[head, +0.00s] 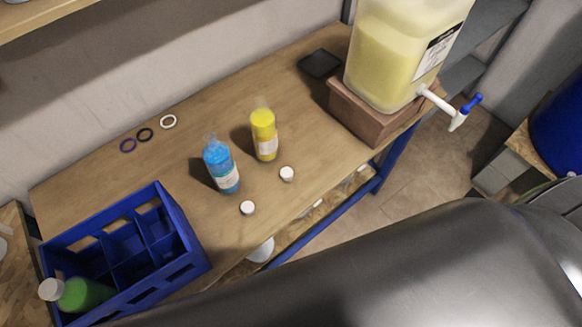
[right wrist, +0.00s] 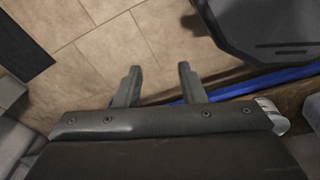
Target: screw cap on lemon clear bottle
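A clear bottle of yellow liquid (head: 264,135) stands upright on the wooden table, its top without a cap. A clear bottle of blue liquid (head: 221,166) stands to its left, also uncapped. One white cap (head: 287,174) lies on the table just in front of the yellow bottle. Another white cap (head: 247,208) lies in front of the blue bottle. In the right wrist view my right gripper (right wrist: 158,72) has its fingers apart with nothing between them, above the tiled floor and away from the table's objects. My left gripper is not in view.
A blue divided crate (head: 190,265) holds a green bottle (head: 80,294) with a white cap at the front left. A large yellow-filled container (head: 385,60) with a tap stands on a block (head: 352,110) at the right. Several rings and a black tray (head: 319,64) lie toward the back.

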